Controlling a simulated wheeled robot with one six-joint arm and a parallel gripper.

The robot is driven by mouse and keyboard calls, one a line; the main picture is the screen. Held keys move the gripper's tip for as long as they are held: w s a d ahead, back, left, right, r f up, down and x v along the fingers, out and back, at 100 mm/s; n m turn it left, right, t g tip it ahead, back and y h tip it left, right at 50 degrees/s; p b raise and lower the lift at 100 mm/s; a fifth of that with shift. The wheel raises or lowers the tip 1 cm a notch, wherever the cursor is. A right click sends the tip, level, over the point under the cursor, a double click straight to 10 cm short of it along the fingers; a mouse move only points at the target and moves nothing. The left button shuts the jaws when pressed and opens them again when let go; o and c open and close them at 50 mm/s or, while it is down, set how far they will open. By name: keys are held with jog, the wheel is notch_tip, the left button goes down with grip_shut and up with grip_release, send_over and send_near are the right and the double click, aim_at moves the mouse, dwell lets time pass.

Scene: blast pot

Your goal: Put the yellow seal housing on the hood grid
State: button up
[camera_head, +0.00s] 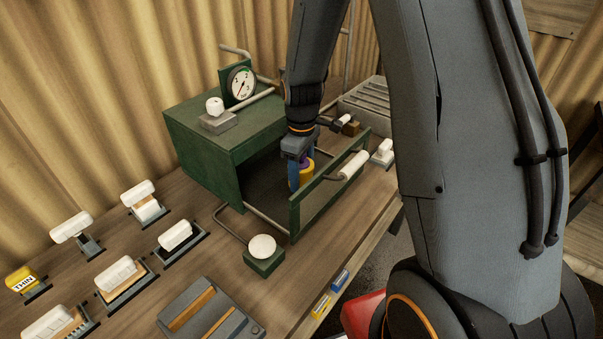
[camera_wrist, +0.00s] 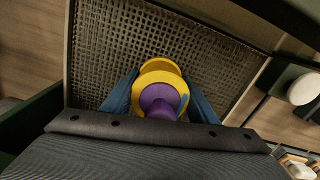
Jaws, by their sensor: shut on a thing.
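The yellow seal housing (camera_wrist: 157,66), with a purple round middle, sits between the two blue fingers of my gripper (camera_wrist: 160,95) in the wrist view. My gripper is shut on it. The woven metal hood grid (camera_wrist: 105,45) lies behind and around it in that view; whether the housing touches the grid I cannot tell. In the head view my gripper (camera_head: 300,178) points down at the open front of the green hood (camera_head: 200,145), and the yellow housing (camera_head: 307,172) shows partly beside a blue finger.
A green front panel with a white handle (camera_head: 353,165) stands close to my gripper. A white round knob (camera_head: 263,246) on a green block is nearby. A pressure gauge (camera_head: 241,85) tops the hood. Several white-handled tools (camera_head: 120,272) stand on the bench at left.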

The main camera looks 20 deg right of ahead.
jog(key=o, duration=1.1)
jog(key=shift+f, duration=0.1)
notch_tip(320, 180, up, 12)
jog(key=b, duration=0.3)
jog(key=shift+r, duration=0.2)
